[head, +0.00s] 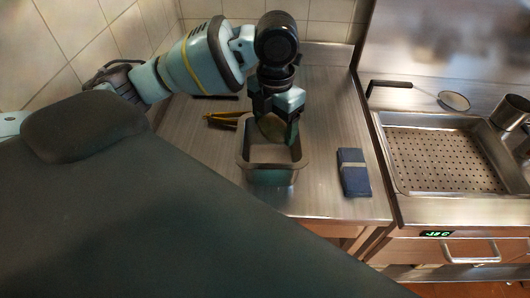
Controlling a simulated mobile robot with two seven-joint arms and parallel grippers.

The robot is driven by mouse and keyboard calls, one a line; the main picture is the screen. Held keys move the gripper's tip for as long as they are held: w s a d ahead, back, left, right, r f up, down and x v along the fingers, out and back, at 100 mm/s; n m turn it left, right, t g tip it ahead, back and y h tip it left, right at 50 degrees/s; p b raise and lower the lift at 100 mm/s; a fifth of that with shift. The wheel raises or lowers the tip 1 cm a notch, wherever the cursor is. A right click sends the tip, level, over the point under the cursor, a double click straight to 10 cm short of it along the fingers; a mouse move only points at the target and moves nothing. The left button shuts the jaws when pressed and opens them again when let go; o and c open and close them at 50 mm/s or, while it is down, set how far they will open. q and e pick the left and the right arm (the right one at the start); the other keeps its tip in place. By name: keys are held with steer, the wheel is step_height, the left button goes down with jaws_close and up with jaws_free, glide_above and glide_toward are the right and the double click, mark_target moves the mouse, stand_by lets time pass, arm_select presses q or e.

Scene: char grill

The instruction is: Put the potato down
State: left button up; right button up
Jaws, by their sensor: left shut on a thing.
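My left gripper (276,125) reaches down over a rectangular metal pan (271,174) on the steel counter. It is shut on a yellowish-brown thing, which looks like the potato (270,127), at the pan's far part. The fingers hide part of the potato. I cannot tell whether the potato touches the pan. My right gripper is not in view.
Yellow-handled tongs (222,118) lie behind and left of the pan. A dark blue box (353,172) lies to its right. A perforated steel basin (446,157) with a strainer (453,101) and a pot (511,112) is at the right. The counter (330,115) between is clear.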

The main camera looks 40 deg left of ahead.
mark_target(271, 155)
arm_select(q)
steer(key=shift+a, duration=0.25)
steer(key=shift+s+f, duration=0.1)
steer(key=shift+f, duration=4.9)
steer(key=shift+f, duration=0.2)
steer(key=o, duration=1)
steer(key=shift+o, duration=0.2)
step_height(271, 155, up, 12)
steer(key=shift+r, duration=0.2)
